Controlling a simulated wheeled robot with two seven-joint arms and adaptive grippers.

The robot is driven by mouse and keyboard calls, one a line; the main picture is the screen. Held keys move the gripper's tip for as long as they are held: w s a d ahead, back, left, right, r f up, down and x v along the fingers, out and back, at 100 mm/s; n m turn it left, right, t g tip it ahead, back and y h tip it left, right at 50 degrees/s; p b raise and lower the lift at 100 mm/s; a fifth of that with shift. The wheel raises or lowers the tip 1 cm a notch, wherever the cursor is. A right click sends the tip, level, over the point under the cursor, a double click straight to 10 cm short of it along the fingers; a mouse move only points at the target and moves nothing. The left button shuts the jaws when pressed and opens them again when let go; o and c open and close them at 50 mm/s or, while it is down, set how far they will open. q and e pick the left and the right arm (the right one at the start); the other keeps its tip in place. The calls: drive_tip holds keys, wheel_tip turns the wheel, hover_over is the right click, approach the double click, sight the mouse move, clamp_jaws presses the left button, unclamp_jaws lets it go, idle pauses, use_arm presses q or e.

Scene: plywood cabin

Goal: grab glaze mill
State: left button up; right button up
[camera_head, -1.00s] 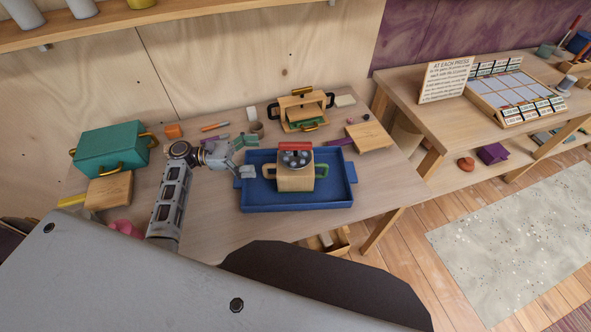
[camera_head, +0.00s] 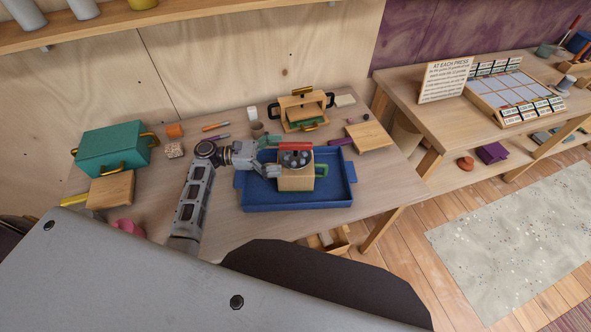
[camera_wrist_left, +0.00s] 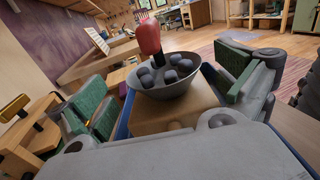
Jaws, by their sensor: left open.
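The glaze mill (camera_head: 296,184) is a wooden block with a grey bowl of dark balls, a red crank handle and a green side handle at its right. It stands upright in the blue tray (camera_head: 300,204). My left gripper (camera_head: 275,156) is open at the mill's left side and hides its left handle. In the left wrist view the mill's bowl (camera_wrist_left: 166,86), with its red knob, shows between the green finger pads of my gripper (camera_wrist_left: 172,78). The fingers look apart from the bowl; I cannot tell whether they touch the block. My right gripper is out of view.
A teal case (camera_head: 111,150) and a small wooden box (camera_head: 110,190) are at the left. A wooden press-like frame (camera_head: 303,110) stands behind the tray. A wooden board (camera_head: 369,136) lies at the right. The table's right front corner is clear.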

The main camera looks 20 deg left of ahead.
sight(296, 155)
use_arm(q)
drive_tip(key=shift+r+p+x, duration=0.15)
drive_tip(key=shift+p+x, duration=0.1)
drive_tip(key=shift+x, duration=0.75)
drive_tip(key=shift+r+p+x, duration=0.15)
drive_tip(key=shift+p+x, duration=0.05)
drive_tip(key=shift+x, duration=0.8)
drive_tip(key=shift+w+d, duration=0.1)
drive_tip(key=shift+d, duration=0.45)
drive_tip(key=shift+f, duration=0.1)
drive_tip(key=c, duration=1.7)
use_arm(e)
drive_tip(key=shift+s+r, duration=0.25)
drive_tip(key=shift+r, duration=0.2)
use_arm(q)
drive_tip(key=shift+o, duration=0.2)
drive_tip(key=shift+r, duration=0.2)
